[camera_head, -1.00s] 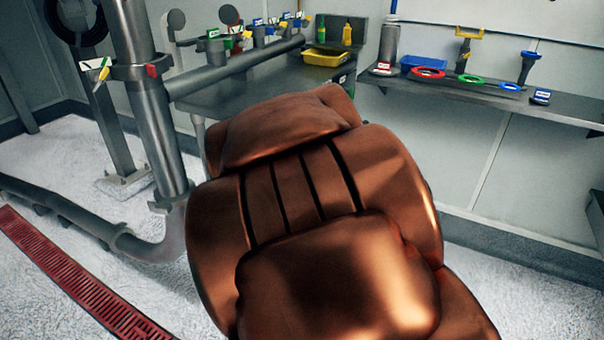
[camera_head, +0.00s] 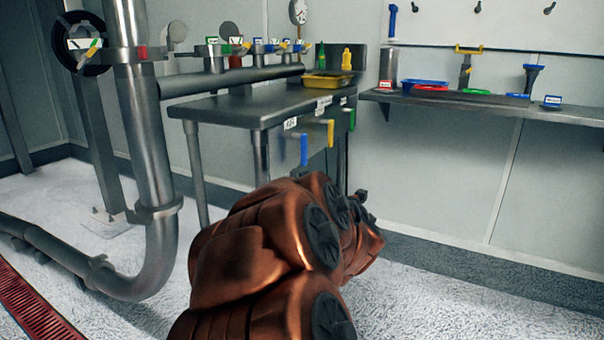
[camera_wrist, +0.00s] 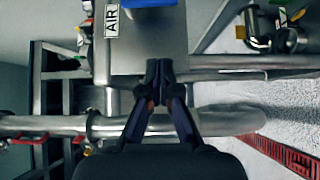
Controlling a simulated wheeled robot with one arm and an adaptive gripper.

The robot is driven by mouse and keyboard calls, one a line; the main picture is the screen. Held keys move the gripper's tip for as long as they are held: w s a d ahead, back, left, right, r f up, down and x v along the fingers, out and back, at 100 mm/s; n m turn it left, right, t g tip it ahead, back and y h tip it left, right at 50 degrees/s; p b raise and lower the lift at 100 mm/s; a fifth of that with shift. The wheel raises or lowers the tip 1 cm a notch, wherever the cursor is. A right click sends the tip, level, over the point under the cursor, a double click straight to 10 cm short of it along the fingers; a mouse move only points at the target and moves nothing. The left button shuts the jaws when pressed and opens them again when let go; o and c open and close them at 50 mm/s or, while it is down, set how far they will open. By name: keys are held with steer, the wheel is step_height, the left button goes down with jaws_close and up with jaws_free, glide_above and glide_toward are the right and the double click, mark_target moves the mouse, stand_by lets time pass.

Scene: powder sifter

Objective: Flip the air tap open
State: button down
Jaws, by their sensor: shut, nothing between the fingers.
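The air tap is most likely the blue lever (camera_head: 303,148) hanging at the front edge of the steel table, beside a white label (camera_head: 290,123). In the wrist view a label reading AIR (camera_wrist: 112,19) sits beside a blue part (camera_wrist: 153,3), cut off by the top edge. My gripper (camera_wrist: 158,68) is shut and empty, its fingertips below the blue part in that picture. Whether the fingertips touch anything cannot be told. In the head view my copper-coloured arm reaches toward the table's front and the gripper's fingers are hidden.
A yellow lever (camera_head: 330,132) and a green lever (camera_head: 351,119) hang right of the blue one. The steel table (camera_head: 225,112) holds a yellow tray (camera_head: 328,86). A thick pipe (camera_head: 150,130) stands left. A wall shelf (camera_head: 450,102) is at right; the floor below it is clear.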

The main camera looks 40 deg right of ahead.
stand_by(0.4)
steer(key=p, duration=1.2)
glide_toward(302, 161)
steer(key=w+a+r, duration=0.2)
steer(key=w+a, duration=0.1)
steer(key=shift+w+d+f+b, duration=0.1)
steer(key=shift+w+d+b, duration=0.1)
steer(key=shift+w+d, duration=0.55)
steer(key=shift+w+d+f+b, duration=0.1)
steer(key=shift+w+d+b, duration=0.25)
steer(key=shift+d, duration=0.75)
steer(key=shift+w+d+f+b, duration=0.1)
steer(key=shift+w+d, duration=0.5)
steer(key=shift+d, duration=0.3)
steer(key=shift+f, duration=0.15)
